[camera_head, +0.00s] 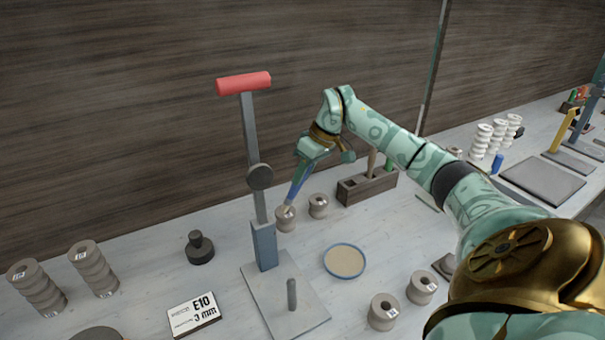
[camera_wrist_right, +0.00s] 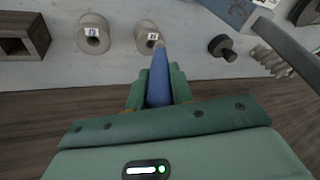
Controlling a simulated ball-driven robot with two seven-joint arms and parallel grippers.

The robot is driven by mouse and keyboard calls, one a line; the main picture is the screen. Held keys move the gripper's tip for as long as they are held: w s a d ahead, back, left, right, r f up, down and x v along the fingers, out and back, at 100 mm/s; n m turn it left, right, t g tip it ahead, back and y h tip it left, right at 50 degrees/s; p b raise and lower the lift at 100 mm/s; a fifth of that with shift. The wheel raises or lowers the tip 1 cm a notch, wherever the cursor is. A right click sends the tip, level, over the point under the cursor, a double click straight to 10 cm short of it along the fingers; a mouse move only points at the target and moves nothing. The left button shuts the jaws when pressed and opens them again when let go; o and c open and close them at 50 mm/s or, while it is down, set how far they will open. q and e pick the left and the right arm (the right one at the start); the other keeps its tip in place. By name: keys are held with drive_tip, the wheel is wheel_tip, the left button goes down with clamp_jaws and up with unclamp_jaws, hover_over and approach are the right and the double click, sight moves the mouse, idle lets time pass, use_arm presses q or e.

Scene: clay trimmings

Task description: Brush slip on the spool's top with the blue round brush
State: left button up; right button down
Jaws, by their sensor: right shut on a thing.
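My right gripper (camera_head: 310,160) is shut on the blue round brush (camera_head: 297,187), which slants down and left from it. The brush tip is at the top of a beige spool (camera_head: 286,222); I cannot tell whether it touches. In the right wrist view the brush (camera_wrist_right: 158,78) points from between the fingers (camera_wrist_right: 158,94) to that spool (camera_wrist_right: 147,39), which has a white label and is partly covered by the brush. A second labelled spool (camera_head: 318,206) stands beside it and also shows in the wrist view (camera_wrist_right: 92,36). My left gripper is not in view.
A blue-rimmed round dish (camera_head: 345,277) with beige content lies right of a press (camera_head: 264,247) with a red handle (camera_head: 243,83). A wooden block (camera_head: 367,188) stands behind. Two more spools (camera_head: 383,312) are at front right. Stacked spools (camera_head: 38,288) stand at left.

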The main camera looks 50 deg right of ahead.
drive_tip(key=shift+w+d, duration=0.45)
drive_tip(key=shift+d, duration=0.4)
drive_tip(key=shift+w+d, duration=0.45)
drive_tip(key=shift+d, duration=0.35)
drive_tip(key=shift+f, duration=0.5)
drive_tip(key=shift+r, duration=0.1)
drive_tip(key=shift+r+p, duration=0.35)
drive_tip(key=shift+p, duration=0.35)
drive_tip(key=shift+a, duration=0.1)
drive_tip(key=shift+w+a+p, duration=0.3)
drive_tip(key=shift+w+a, duration=0.3)
drive_tip(key=shift+w, duration=0.2)
drive_tip(key=shift+f, duration=0.4)
